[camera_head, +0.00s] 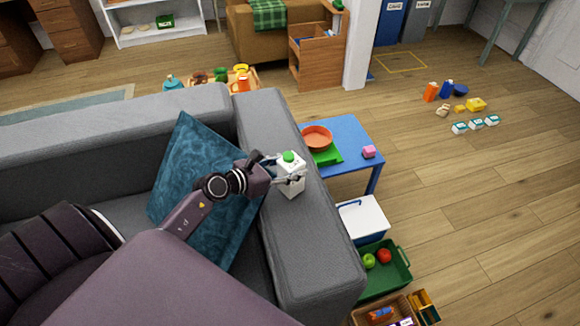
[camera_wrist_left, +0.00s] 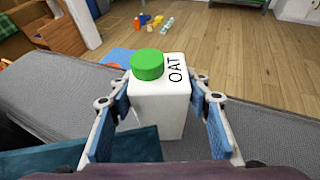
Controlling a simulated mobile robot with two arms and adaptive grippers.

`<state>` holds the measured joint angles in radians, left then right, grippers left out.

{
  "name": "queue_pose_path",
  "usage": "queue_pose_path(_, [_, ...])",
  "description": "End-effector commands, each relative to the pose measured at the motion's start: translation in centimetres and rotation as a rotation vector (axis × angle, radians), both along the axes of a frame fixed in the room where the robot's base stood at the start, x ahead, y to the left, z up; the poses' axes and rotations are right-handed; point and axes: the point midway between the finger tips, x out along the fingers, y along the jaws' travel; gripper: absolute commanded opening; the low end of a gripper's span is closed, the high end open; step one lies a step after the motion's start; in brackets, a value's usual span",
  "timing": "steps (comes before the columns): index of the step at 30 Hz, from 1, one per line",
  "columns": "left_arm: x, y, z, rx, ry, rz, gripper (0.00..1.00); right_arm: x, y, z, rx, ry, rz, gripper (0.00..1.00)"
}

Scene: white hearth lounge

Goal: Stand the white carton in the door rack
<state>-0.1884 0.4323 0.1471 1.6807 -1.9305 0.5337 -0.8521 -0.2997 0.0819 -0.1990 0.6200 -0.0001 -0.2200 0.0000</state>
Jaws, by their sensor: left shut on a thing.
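The white carton (camera_head: 291,182) has a green cap and stands upright over the grey sofa's right armrest. In the left wrist view the carton (camera_wrist_left: 160,108) shows the black letters OAT on its top. My left gripper (camera_head: 284,172) is shut on it, one finger on each side; the blue finger pads also show in the left wrist view (camera_wrist_left: 162,118). I cannot tell whether the carton's base touches the armrest. No door rack can be made out in either view. My right gripper is not in view.
A blue cushion (camera_head: 190,165) leans on the grey sofa (camera_head: 300,240). Right of the armrest are a blue table (camera_head: 352,133) with an orange bowl (camera_head: 317,137), a white-and-blue box (camera_head: 364,217) and a green crate (camera_head: 398,280). Small items lie on the open floor at right.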

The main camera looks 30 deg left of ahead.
Motion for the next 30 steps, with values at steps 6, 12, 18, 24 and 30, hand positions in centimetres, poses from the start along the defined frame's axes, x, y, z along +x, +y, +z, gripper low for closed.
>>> queue_pose_path(6, [0.0,0.0,-0.2,0.0,0.001,0.0,0.62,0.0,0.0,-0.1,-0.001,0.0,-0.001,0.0])
queue_pose_path(12, [0.0,0.0,-0.2,0.0,0.001,0.0,0.62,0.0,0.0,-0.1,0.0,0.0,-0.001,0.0])
queue_pose_path(18, [-0.6,0.2,0.2,0.001,0.003,0.0,0.62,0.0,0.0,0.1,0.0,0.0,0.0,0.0])
queue_pose_path(24, [-3.7,1.1,1.5,0.003,0.004,-0.001,0.62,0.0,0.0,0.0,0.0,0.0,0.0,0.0])
queue_pose_path(30, [-7.2,2.3,3.0,0.002,0.004,0.0,0.62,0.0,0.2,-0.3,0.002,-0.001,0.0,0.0])
